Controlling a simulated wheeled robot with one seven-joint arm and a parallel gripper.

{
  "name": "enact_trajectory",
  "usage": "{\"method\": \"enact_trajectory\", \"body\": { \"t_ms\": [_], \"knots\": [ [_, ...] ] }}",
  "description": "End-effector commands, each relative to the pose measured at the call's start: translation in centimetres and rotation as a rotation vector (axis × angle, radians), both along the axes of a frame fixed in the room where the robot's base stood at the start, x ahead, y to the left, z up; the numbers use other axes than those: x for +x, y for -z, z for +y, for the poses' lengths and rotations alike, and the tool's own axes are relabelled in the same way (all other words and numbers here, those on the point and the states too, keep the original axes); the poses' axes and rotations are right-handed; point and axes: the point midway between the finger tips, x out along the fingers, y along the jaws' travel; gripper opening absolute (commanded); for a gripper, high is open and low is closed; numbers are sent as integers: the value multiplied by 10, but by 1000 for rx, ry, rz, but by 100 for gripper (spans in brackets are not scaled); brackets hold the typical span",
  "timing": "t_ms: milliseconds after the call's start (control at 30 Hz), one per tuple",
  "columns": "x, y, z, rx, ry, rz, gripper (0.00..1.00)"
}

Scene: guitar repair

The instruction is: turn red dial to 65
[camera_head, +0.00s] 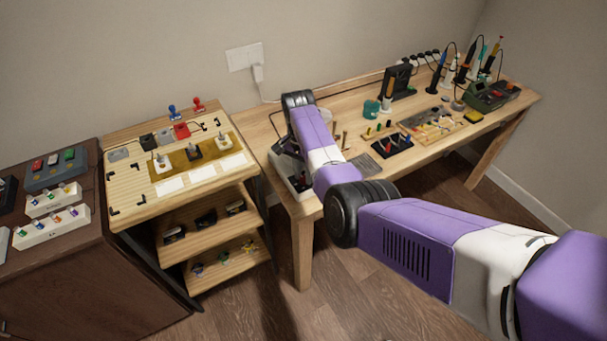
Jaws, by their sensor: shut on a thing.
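My arm reaches in from the lower right, across the front of the wooden workbench, and bends at the wheel-like joints. My gripper (288,148) is small and dark here and points down at a white box (290,177) on the bench's left front corner. It is shut on what seems to be the red dial on that box. The dial itself is hidden behind the gripper and arm, so neither its red colour nor its setting can be read. The box is partly covered by my purple and white arm.
The workbench (250,121) holds a tray of small parts (435,124), a black board with pegs (391,150), and soldering tools (488,95) at the far right. A wooden shelf unit (127,205) and a dark cabinet (90,280) stand at left. Floor in front is clear.

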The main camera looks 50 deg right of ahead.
Motion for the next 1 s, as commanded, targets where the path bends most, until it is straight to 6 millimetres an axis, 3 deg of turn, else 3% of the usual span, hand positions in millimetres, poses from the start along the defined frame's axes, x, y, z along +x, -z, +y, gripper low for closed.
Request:
{"method": "enact_trajectory", "body": {
  "t_ms": [333, 367, 467, 800, 1000],
  "knots": [
    [1, -2, -1, -4, 2, -4, 0],
    [1, -2, -1, -4, 2, -4, 30],
    [1, -2, -1, -4, 2, -3, 48],
    [1, -3, -1, -2, 1, -2, 48],
    [3, -26, 0, -3, 0, -5, 48]
  ]
}}
